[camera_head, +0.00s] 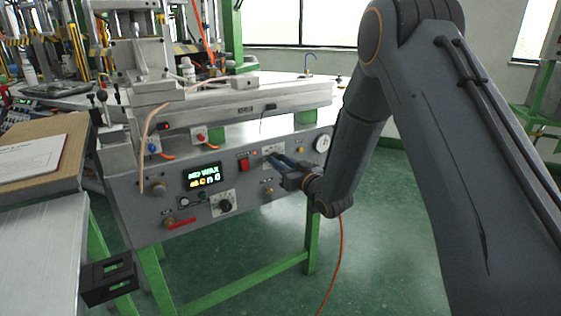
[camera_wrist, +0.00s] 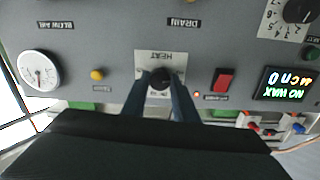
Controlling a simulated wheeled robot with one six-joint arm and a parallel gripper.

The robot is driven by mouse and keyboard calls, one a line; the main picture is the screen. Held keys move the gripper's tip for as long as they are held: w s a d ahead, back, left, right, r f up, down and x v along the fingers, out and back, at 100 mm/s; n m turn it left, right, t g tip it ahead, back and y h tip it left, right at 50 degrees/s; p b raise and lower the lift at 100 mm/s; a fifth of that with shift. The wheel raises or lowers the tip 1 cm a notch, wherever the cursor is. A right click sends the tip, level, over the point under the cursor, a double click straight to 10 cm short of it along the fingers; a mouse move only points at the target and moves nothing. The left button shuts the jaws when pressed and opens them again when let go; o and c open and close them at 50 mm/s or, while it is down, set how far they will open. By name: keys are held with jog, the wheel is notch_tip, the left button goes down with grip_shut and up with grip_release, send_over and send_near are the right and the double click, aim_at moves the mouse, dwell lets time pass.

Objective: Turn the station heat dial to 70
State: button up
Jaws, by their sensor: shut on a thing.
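The heat dial (camera_wrist: 160,79) is a black knob on a white plate marked HEAT, seen upside down in the wrist view. My gripper (camera_wrist: 160,88) is shut on it, with one blue finger on each side. In the head view my gripper (camera_head: 272,160) reaches the right half of the grey station panel (camera_head: 150,218), and its fingers hide most of the dial. The display (camera_head: 202,176) reads NO WAX with a second line of coloured characters. The dial's pointer and exact setting cannot be read.
A red switch (camera_head: 243,164) and a gauge (camera_head: 322,143) flank the dial. A second black dial (camera_head: 225,205) with a scale sits lower on the panel. A yellow button (camera_wrist: 97,74) is near the fingers. An orange hose (camera_head: 341,250) hangs below my arm.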

jog(key=m+p, duration=0.6)
jog(key=m, duration=1.5)
jog(key=shift+m, duration=0.4)
dwell(0.3)
jog(key=o, duration=1.1)
jog(key=shift+c, duration=0.2)
jog(key=v, duration=0.8)
jog(key=shift+r, duration=0.1)
